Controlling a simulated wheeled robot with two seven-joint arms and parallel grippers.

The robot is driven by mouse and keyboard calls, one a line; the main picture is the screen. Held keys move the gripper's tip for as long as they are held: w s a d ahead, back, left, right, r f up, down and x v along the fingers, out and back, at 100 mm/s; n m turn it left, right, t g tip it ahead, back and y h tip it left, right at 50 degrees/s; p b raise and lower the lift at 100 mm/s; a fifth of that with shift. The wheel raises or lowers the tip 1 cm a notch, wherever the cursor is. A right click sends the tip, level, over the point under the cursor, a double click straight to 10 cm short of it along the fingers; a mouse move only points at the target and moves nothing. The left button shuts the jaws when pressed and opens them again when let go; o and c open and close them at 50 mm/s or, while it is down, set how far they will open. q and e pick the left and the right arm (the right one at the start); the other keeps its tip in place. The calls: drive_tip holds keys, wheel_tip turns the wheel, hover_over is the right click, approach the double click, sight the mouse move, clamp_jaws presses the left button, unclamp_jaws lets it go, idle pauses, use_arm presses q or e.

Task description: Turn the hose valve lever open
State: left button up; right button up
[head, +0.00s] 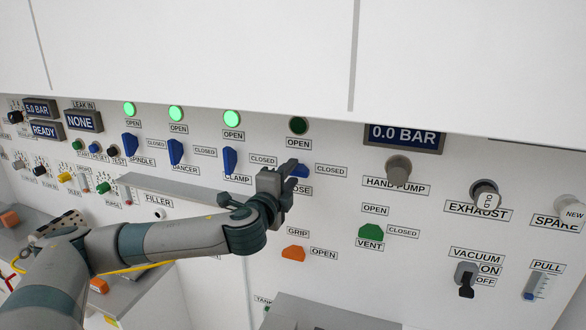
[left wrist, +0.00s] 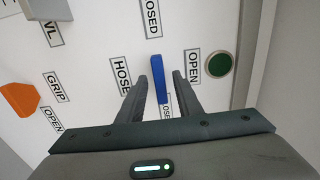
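The blue hose valve lever (head: 301,171) sits on the white panel above the HOSE label. It lies level, towards the CLOSED label at its right; an OPEN label is above it. My left gripper (head: 282,172) is at the lever and hides part of it in the head view. In the left wrist view the lever (left wrist: 157,75) lies between the two fingers of my left gripper (left wrist: 160,95), with gaps visible on both sides. The gripper is open. The hose lamp (head: 298,125) is dark. My right gripper is not in view.
Three blue levers (head: 229,160) to the left hang upright under lit green lamps (head: 232,118). A grey shelf (head: 175,187) juts out at left, below them. The orange grip lever (head: 293,253) and green vent lever (head: 370,232) are below. A display (head: 404,136) reads 0.0 BAR.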

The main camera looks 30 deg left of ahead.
use_arm(q)
drive_tip(key=shift+x, duration=1)
drive_tip(key=shift+c, duration=0.6)
clamp_jaws()
